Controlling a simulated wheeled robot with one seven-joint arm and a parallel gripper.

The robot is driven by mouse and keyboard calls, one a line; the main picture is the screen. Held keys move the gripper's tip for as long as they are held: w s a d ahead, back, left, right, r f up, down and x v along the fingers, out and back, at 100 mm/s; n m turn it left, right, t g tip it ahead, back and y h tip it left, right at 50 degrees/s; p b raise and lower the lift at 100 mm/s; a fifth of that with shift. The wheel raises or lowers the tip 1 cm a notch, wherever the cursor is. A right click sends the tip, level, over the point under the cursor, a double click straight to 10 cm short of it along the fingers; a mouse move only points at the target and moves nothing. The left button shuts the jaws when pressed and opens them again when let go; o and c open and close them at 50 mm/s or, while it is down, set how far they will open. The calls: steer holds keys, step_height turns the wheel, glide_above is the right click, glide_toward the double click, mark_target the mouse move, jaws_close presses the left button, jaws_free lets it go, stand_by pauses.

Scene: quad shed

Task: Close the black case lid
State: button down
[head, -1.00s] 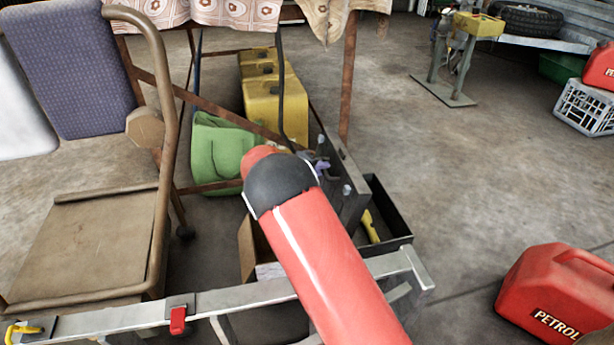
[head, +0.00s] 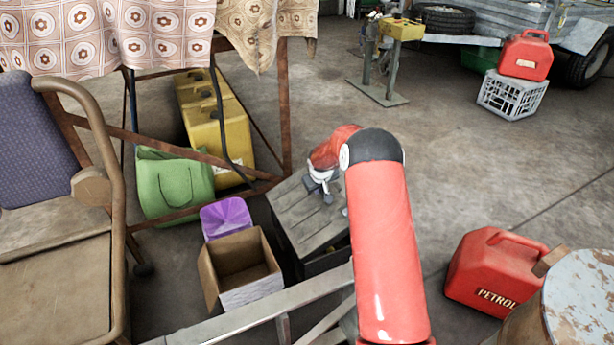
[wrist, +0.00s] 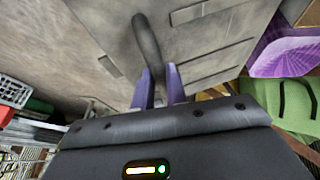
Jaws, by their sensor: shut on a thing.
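The black case lid (head: 305,225) lies over the black case (head: 327,262) on the floor in the head view, looking nearly level. I cannot tell whether it is fully seated. The lid (wrist: 225,40) fills much of the wrist view, with its dark curved handle (wrist: 147,42) at the fingers. My gripper (wrist: 160,88) has purple fingers and is shut on the handle. In the head view my red arm hides the right part of the case and most of the gripper. The inside of the case is hidden.
An open cardboard box (head: 240,270) and a purple container (head: 226,217) stand left of the case. A green bag (head: 172,187) and yellow cans (head: 217,130) are under the table. A metal rail (head: 250,315) runs in front. A red petrol can (head: 495,268) stands right.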

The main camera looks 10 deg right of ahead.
mark_target(337, 192)
steer(key=d+f+y, duration=0.2)
steer(key=f, duration=0.1)
steer(key=d+f, duration=0.1)
steer(key=shift+w+d+f+m+g+y+b, duration=0.25)
steer(key=shift+w+d+m+g+y+b, duration=0.05)
steer(key=shift+w+d+m+y+b, duration=0.1)
steer(key=shift+w+d+f+b, duration=0.1)
steer(key=shift+d+f+b, duration=0.25)
steer(key=shift+f, duration=0.25)
steer(key=shift+d+f+b, duration=0.25)
steer(key=shift+f+b, duration=0.15)
steer(key=shift+f, duration=0.2)
steer(key=shift+d, duration=0.1)
steer(key=c, duration=1.6)
jaws_free()
steer(key=shift+f, duration=0.2)
steer(key=shift+o, duration=1)
steer(key=shift+r, duration=0.1)
steer(key=v, duration=0.7)
steer(key=shift+d+r, duration=0.15)
steer(key=shift+r, duration=0.25)
